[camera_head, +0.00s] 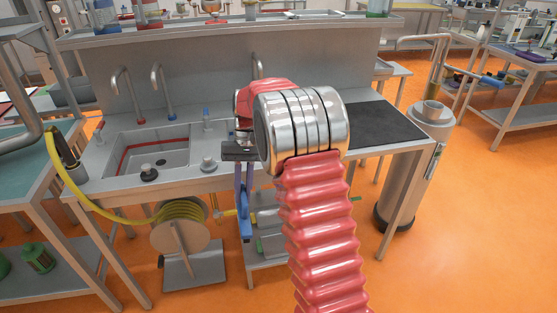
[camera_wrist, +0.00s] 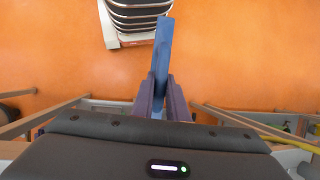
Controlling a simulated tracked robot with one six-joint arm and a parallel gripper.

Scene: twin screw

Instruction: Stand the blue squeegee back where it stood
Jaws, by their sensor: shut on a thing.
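The blue squeegee (camera_head: 244,205) hangs in front of the steel sink bench, beside my arm's red sleeve. My gripper (camera_head: 238,152) is shut on it near its upper part. In the wrist view the squeegee (camera_wrist: 163,42) shows as a blue bar between the two purple-grey fingers of my gripper (camera_wrist: 160,90), with orange floor beyond its end. Its lower end in the head view seems clear of the floor. The part between the fingers is hidden, and I cannot make out the place where it stood.
The steel bench (camera_head: 215,180) has a sink (camera_head: 150,150), taps and a black mat (camera_head: 378,125). A hose reel (camera_head: 180,238) with a yellow hose stands below at the left. A grey cylinder (camera_head: 405,175) stands at the right. Open orange floor (camera_head: 470,220) lies to the right.

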